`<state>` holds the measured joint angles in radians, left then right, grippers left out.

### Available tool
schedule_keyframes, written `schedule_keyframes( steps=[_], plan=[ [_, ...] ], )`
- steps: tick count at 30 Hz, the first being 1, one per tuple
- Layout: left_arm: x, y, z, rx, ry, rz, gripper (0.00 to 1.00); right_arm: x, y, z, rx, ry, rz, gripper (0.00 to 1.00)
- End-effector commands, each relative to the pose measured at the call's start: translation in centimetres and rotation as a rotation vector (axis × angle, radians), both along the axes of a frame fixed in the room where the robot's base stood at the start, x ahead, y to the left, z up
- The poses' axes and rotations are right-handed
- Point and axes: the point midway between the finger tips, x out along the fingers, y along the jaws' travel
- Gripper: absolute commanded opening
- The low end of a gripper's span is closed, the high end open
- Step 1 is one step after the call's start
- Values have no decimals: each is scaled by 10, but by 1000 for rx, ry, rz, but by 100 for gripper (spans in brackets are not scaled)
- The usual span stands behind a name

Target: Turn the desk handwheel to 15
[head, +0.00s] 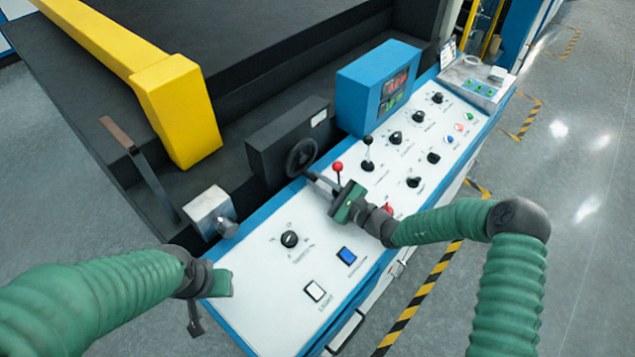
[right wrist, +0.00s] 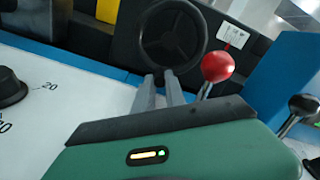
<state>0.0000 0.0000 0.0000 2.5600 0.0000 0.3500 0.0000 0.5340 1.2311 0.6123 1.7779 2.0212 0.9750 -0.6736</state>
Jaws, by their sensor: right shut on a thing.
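The black handwheel (head: 301,157) is mounted on the front of a dark box at the back edge of the white desk panel. It shows face-on in the right wrist view (right wrist: 170,38). My right gripper (head: 311,177) reaches it from the front right. Its two grey fingers (right wrist: 158,76) are close together at the wheel's lower rim and shut on it. No number scale for the wheel can be read. My left gripper (head: 208,304) hangs over the panel's left front corner, away from the wheel; its fingers are partly hidden by its wrist.
A red-ball lever (head: 338,167) stands close to the right gripper's fingers, also in the right wrist view (right wrist: 218,66). A black-ball lever (head: 368,140) and a blue display box (head: 377,85) are farther right. A black knob (head: 289,239) sits on the panel's left part.

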Motion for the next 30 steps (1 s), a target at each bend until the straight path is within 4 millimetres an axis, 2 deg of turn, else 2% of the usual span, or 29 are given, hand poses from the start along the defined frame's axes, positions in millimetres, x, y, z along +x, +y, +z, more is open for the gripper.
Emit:
schedule_keyframes(
  steps=[11,12,16,25,30],
  plan=[
    [0,0,0,0,0,0,36,0,2,3,1,-8,3,0],
    [0,0,0,0,0,0,36,0,2,3,2,-7,3,21],
    [0,0,0,0,0,0,36,0,1,2,0,-5,4,37],
    [0,0,1,0,0,0,36,0,1,0,9,9,1,37],
    [0,0,7,0,0,0,36,-8,9,3,156,157,2,37]
  ],
)
